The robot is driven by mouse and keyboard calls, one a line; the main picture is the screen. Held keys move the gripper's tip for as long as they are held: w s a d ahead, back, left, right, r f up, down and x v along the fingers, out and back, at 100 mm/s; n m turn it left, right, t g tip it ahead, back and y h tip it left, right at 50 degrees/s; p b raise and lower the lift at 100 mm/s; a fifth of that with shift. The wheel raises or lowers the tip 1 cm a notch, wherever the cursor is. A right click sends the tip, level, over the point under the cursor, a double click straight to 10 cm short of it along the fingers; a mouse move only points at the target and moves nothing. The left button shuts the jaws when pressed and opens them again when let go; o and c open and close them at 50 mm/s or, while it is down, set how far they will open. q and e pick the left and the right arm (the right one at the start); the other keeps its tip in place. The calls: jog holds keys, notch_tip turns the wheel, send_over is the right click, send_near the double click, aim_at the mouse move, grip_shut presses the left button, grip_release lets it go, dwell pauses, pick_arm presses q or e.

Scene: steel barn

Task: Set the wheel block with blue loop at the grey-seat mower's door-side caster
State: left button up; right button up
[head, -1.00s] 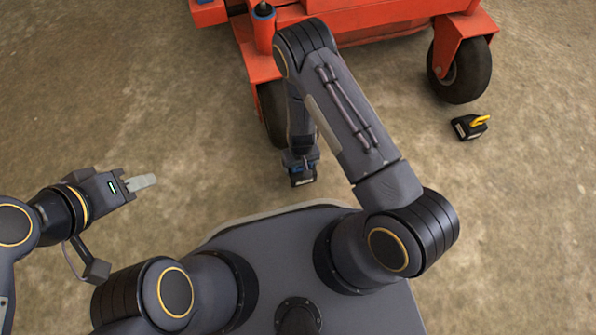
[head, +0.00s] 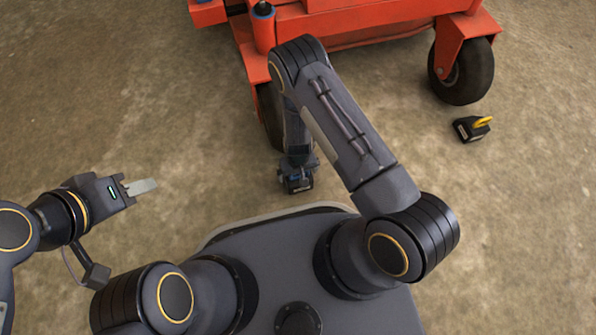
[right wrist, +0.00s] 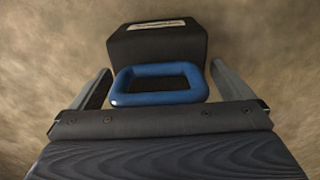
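The wheel block with blue loop (head: 299,186) is a dark block on the concrete floor, in front of the left caster (head: 271,115) of the red mower. In the right wrist view its blue loop (right wrist: 160,84) stands between the two fingers of my right gripper (right wrist: 163,85), with a gap on each side. My right gripper (head: 298,165) is right over the block in the head view and is open. My left gripper (head: 143,186) is over bare floor at the left, empty; its finger spacing is not clear. The mower's seat is out of view.
A second dark wheel block with a yellow loop (head: 472,129) lies on the floor by the mower's right caster (head: 462,72). The red mower frame (head: 375,28) fills the top. My right arm partly hides the left caster. Floor at left is clear.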

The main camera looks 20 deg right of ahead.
notch_tip(320, 180, up, 39)
jog(key=w+d+m+t+y+p, duration=0.2)
jog(key=d+y+p, duration=0.1)
jog(key=y+p, duration=0.15)
jog(key=s+d+r+t, duration=0.1)
jog(key=s+d+r, duration=0.2)
jog(key=s+r, duration=0.4)
jog(key=s+d+r+t, duration=0.2)
jog(key=s+d+r, duration=0.1)
jog(key=s+r, duration=0.5)
jog(key=s+p, duration=0.1)
jog(key=s, duration=0.2)
jog(key=shift+s+t+h, duration=0.15)
jog(key=shift+t+h, duration=0.15)
jog(key=shift+h, duration=0.05)
jog(key=shift+d, duration=0.1)
